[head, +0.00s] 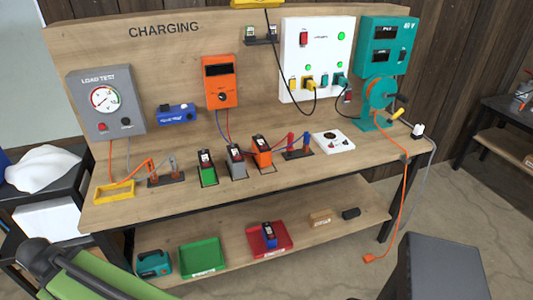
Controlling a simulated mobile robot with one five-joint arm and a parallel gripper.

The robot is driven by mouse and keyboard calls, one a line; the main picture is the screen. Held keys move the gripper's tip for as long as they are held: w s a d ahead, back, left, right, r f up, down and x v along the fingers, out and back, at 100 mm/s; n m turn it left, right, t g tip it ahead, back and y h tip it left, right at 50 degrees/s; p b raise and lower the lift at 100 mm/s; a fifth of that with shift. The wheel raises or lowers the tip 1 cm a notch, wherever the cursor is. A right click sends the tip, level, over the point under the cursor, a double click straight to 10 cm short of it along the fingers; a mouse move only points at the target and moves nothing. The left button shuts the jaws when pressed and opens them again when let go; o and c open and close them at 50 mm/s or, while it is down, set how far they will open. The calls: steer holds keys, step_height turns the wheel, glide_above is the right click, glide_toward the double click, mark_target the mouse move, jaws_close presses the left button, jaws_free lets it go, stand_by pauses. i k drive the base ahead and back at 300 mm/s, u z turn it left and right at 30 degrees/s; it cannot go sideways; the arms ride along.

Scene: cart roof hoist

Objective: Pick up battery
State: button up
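Several battery-like packs with dark tops stand on the wooden charging bench (350,163). A green battery (208,173), a grey battery (237,163) and an orange battery (262,154) stand in a row near its front middle. A blue battery (268,236) sits in a red tray (284,243) on the lower shelf. The picture does not show which battery the task means. My gripper is not in view.
An orange charger (220,82), a grey load tester (104,101) and a white panel (316,75) stand along the back. The lower shelf holds a green tray (203,258). A teal reel (377,97) trails an orange cord (408,200) to the floor.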

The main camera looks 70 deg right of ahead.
mark_target(260, 145)
steer(key=z, duration=3.4)
steer(key=k, duration=1)
steer(key=u, duration=0.9)
steer(key=i, duration=1)
steer(key=z, duration=0.05)
